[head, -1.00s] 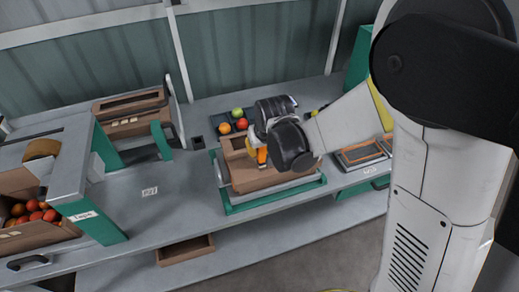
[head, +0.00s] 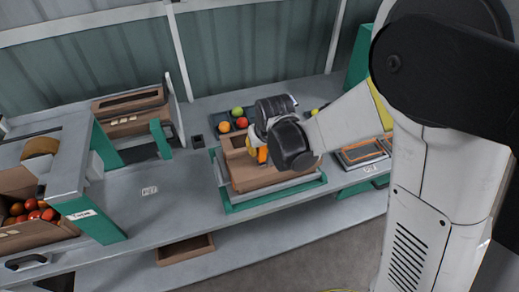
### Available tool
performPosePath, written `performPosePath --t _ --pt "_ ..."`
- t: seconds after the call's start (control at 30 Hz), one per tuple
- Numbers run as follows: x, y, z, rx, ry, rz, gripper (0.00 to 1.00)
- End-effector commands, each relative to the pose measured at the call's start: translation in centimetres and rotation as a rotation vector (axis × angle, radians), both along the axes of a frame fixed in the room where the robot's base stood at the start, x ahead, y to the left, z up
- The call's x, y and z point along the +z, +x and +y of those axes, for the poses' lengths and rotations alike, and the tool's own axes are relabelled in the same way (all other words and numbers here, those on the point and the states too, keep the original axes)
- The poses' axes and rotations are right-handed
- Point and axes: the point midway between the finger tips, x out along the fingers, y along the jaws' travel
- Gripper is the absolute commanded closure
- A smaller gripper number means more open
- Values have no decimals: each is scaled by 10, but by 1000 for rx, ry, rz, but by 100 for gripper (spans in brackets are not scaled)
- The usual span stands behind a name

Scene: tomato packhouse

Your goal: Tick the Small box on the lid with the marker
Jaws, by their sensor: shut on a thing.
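A brown cardboard box (head: 285,181) sits in a green-edged frame (head: 232,205) on the grey bench. My gripper (head: 259,153) is over the left part of the box, pointing down. It is shut on a small orange thing (head: 263,155), which appears to be the marker. My wrist and arm cover much of the lid from the right. The lid's printed boxes cannot be made out, and I cannot tell whether the marker's tip touches the lid.
A dark tray with tomatoes (head: 238,112) stands behind the box. Orange-edged trays (head: 361,153) lie to the right. A green-legged stand (head: 101,222) and a crate of tomatoes (head: 40,238) are at left. The bench around the white label (head: 149,190) is clear.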

Motion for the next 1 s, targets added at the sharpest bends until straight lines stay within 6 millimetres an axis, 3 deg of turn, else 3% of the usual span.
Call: performPosePath --t 0.43,1.0 --pt "0 8 -5 -1 0 0 100" --pt "0 1 0 1 0 0 100"
